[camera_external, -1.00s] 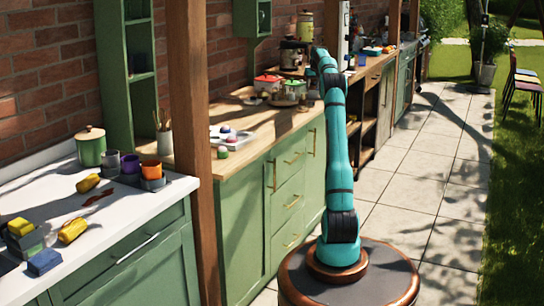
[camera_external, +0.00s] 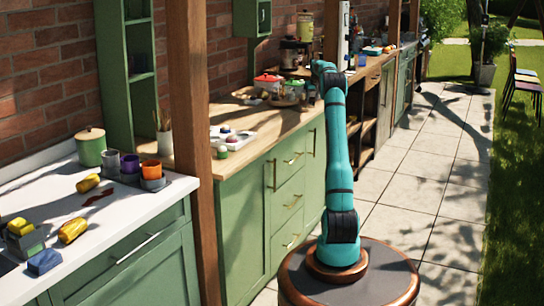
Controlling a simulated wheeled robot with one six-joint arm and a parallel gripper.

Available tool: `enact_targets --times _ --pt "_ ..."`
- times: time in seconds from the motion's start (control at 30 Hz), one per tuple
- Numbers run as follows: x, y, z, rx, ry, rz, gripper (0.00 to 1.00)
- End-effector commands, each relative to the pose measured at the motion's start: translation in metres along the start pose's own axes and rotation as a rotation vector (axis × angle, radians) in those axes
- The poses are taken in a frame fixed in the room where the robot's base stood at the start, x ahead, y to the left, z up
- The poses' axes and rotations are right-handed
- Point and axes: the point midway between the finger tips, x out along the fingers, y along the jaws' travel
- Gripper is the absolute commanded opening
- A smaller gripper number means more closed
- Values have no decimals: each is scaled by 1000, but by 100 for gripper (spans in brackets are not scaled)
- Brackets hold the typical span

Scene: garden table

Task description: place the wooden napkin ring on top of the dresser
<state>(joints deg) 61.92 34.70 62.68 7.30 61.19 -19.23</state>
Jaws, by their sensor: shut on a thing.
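My arm stands up from its round base, and its upper end bends over toward the counter. My gripper (camera_external: 310,97) is a small dark shape beside the arm, over the far part of the wooden top. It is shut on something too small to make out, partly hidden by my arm. I cannot pick out the wooden napkin ring. The green unit with drawers and a wooden top (camera_external: 262,146) looks like the dresser, left of my arm.
A pale tray (camera_external: 243,142) with small items lies on the wooden top. Pots with red and green lids (camera_external: 268,83) stand farther back. A white counter (camera_external: 120,213) at front left holds a canister, cups and yellow items. A wooden post (camera_external: 190,140) stands between the counters. The paved path is clear.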

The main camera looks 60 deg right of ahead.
Motion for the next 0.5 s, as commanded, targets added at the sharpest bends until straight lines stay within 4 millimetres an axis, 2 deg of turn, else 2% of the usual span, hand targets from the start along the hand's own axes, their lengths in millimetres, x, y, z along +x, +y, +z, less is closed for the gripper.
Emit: enact_targets --times 0.1,0.13,0.23,0.5 --pt "3 0 1 0 0 0 15" --pt "3 0 1 0 0 0 43" --pt "3 0 1 0 0 0 61" --pt "2 0 1 0 0 0 61"
